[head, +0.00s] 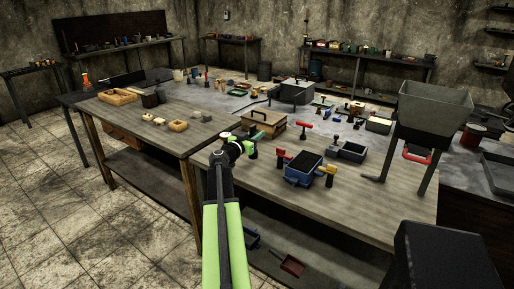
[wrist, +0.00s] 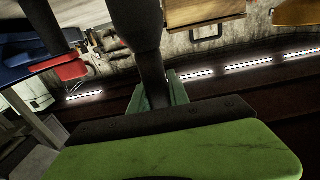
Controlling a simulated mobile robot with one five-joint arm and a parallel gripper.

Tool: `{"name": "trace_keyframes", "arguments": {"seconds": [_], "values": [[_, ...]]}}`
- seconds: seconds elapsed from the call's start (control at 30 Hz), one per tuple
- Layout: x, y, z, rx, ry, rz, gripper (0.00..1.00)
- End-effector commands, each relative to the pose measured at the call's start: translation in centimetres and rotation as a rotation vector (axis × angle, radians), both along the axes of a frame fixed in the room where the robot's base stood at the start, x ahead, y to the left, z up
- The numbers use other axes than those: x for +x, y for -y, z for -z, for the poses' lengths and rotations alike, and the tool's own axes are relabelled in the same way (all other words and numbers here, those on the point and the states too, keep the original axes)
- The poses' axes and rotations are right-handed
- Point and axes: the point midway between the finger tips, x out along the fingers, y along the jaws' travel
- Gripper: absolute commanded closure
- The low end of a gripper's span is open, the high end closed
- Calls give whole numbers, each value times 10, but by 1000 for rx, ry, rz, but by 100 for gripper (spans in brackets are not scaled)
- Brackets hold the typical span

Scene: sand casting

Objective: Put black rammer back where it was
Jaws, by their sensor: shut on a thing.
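My gripper (head: 238,146) is above the near wooden workbench, left of the blue box, in the head view. It is shut on the black rammer (wrist: 137,22). In the wrist view the rammer's dark body is large at the top and narrows to a stem between the green jaws (wrist: 158,98). The rammer's far end is cut off by the top of that view. In the head view the rammer is too small and overlapped to make out clearly.
A blue box (head: 290,174) with dark fill and red and yellow handles stands right of my gripper. A wooden case (head: 268,124), a red-handled tool (head: 305,127) and a grey box (head: 352,151) stand behind. A hopper (head: 435,108) rises at right. The bench's front right is clear.

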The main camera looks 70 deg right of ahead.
Motion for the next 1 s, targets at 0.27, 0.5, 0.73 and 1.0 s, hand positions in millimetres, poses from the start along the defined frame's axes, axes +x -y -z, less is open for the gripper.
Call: {"name": "trace_keyframes", "arguments": {"seconds": [0.27,0.5,0.73,1.0], "values": [[0,0,32,0,0,1,100],[-1,0,34,0,0,1,100],[-1,0,34,0,0,2,57],[-2,1,33,0,0,2,57]]}}
